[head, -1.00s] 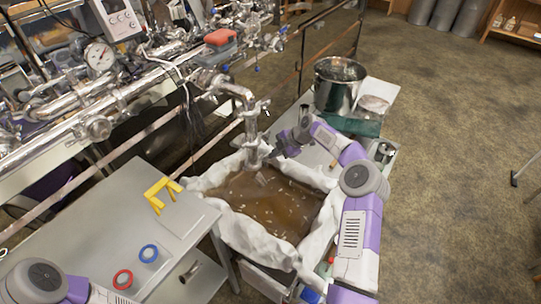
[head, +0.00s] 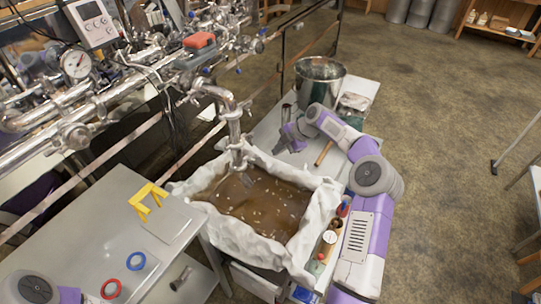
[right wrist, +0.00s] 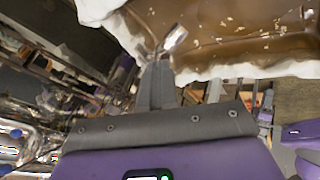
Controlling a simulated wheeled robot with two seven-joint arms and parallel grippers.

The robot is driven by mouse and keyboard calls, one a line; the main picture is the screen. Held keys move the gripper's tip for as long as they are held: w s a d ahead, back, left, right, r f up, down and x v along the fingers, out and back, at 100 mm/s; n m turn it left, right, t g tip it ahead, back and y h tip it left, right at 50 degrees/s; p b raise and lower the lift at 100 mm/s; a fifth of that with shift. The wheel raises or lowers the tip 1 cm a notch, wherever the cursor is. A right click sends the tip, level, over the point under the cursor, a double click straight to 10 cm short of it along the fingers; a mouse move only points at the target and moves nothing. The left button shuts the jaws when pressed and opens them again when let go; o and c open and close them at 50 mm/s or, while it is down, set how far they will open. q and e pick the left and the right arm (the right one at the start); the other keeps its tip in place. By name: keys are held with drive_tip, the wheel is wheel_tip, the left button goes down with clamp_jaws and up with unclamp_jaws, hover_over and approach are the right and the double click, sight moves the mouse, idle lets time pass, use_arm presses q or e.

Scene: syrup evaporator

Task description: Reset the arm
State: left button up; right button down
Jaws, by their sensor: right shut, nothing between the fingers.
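My right arm reaches in from the right in the head view, its purple and white links bent over the table beside the cloth-lined tub. My right gripper (head: 284,144) is above the table, beyond the tub's far edge and right of the metal spout. In the right wrist view its grey fingers (right wrist: 160,84) are together with nothing between them. Of my left arm only a purple and grey link shows at the lower left of the head view. The left gripper is out of view.
The tub (head: 320,222) holds brown liquid with pale bits under the metal spout (head: 234,130). A steel pot (head: 318,82) stands behind the right gripper. A yellow bracket (head: 147,198), a blue ring (head: 136,261) and a red ring (head: 110,289) lie on the left table. Open floor is at right.

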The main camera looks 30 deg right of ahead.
drive_tip(key=shift+v, duration=1.55)
